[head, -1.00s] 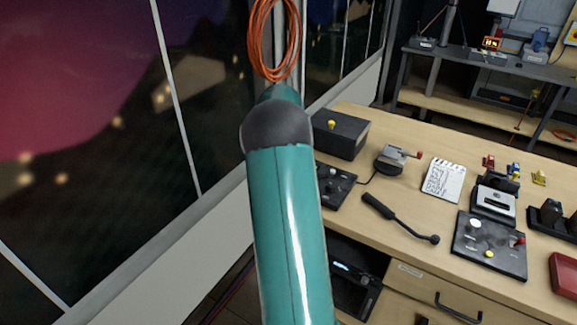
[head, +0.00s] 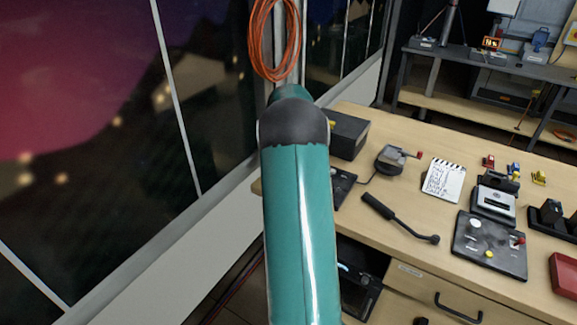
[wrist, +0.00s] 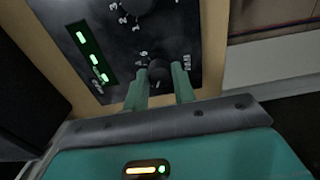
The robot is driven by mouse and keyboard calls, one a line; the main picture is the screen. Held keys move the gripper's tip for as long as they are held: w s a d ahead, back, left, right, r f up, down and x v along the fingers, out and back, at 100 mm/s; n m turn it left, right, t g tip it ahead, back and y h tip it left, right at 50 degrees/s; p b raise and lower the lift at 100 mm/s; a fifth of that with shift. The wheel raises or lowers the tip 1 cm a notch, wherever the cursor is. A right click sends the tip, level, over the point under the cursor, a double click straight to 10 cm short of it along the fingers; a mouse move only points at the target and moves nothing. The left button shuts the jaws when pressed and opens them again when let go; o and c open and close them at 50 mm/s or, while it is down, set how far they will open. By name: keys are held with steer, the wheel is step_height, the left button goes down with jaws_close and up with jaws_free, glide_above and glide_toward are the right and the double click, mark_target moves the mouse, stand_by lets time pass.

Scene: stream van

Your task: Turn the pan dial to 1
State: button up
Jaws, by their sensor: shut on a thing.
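In the wrist view a dark control panel (wrist: 122,45) carries a lower black dial (wrist: 157,71) and an upper black dial (wrist: 140,6). Small white marks surround both dials; I cannot read which one is the pan dial or its setting. My gripper (wrist: 160,74) has its fingers on either side of the lower dial and is shut on it. A column of green lights (wrist: 92,55) is left of the dials. In the head view the panel (head: 343,187) lies at the desk's left end, mostly hidden behind my arm, as is my gripper.
A dark box (head: 349,137) stands behind the panel. A grey device with a red-tipped lever (head: 393,160), a black gooseneck piece (head: 400,218) and a notepad (head: 443,180) lie to the right. The window wall is close on the left.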

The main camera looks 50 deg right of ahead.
stand_by(0.5)
steer(key=o, duration=1)
step_height(320, 180, up, 14)
stand_by(0.3)
